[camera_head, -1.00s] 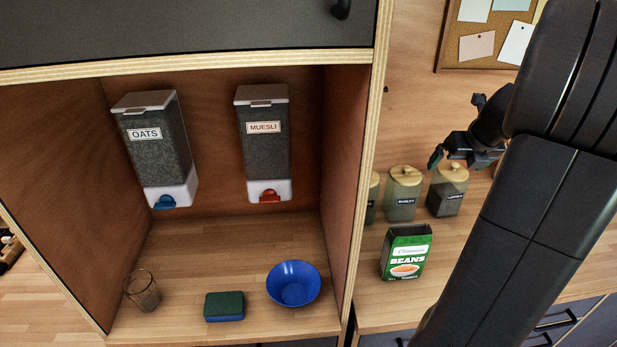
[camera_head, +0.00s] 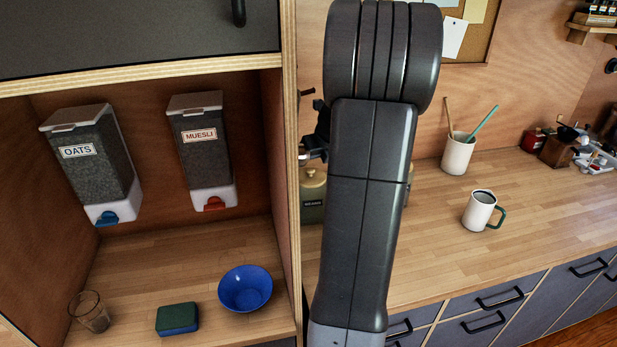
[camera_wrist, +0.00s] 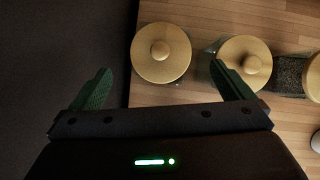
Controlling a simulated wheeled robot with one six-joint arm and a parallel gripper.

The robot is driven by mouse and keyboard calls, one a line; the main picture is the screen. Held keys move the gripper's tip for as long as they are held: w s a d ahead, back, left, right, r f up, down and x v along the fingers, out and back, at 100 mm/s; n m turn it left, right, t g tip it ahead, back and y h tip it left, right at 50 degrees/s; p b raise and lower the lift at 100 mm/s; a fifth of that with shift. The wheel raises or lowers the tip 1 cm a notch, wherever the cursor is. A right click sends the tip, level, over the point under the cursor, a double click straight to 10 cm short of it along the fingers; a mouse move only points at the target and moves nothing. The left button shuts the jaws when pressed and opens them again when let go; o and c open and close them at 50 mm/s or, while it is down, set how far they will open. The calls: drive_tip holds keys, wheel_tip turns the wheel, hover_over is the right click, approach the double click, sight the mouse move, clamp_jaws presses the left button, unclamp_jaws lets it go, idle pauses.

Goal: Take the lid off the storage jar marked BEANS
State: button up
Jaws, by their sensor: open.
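In the wrist view, my gripper (camera_wrist: 160,75) is open and empty, its two green fingers apart. A round wooden lid with a knob (camera_wrist: 161,53) shows ahead, between the finger directions. A second wooden lid (camera_wrist: 244,62) lies to its right, partly behind the right finger. No label shows from above, so I cannot tell which jar is BEANS. In the head view, one jar with a wooden lid (camera_head: 312,192) stands beside the cabinet wall; its label is too small to read. My gripper (camera_head: 312,150) is above it, mostly hidden by my arm.
A tall cabinet wall (camera_head: 288,150) stands close on the left. More jars (camera_wrist: 292,76) line up at right in the wrist view. The counter (camera_head: 430,240) is clear around a white mug (camera_head: 480,212); a utensil pot (camera_head: 458,154) stands behind. A blue bowl (camera_head: 245,290) sits inside the cabinet.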

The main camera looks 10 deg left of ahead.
sight(311, 169)
drive_tip(key=shift+w+p+x, duration=0.15)
drive_tip(key=shift+p+x, duration=0.15)
drive_tip(key=shift+x, duration=1.5)
drive_tip(key=shift+w+p+x, duration=0.1)
drive_tip(key=shift+p+x, duration=0.15)
drive_tip(key=shift+x, duration=1.55)
drive_tip(key=shift+a+r, duration=0.1)
drive_tip(key=shift+r, duration=0.05)
drive_tip(key=c, duration=0.9)
